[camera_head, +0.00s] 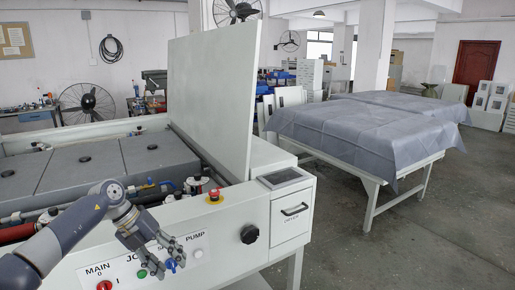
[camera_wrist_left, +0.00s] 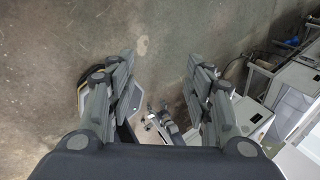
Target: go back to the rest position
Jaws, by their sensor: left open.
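My left gripper (camera_head: 166,262) comes in from the left in the head view. It is open and empty, in front of the machine's control panel (camera_head: 215,248). In the left wrist view its two fingers (camera_wrist_left: 157,75) are spread wide, with bare concrete floor (camera_wrist_left: 145,35) showing between them. Part of the panel's buttons is close behind the fingers in the head view; I cannot tell whether they touch. My right gripper does not show in the head view.
The plate processor has an upright white panel (camera_head: 212,100), a red emergency button (camera_head: 214,196) and a black knob (camera_head: 249,234). A cloth-covered table (camera_head: 375,125) stands to the right. Open floor (camera_head: 440,225) lies at the front right.

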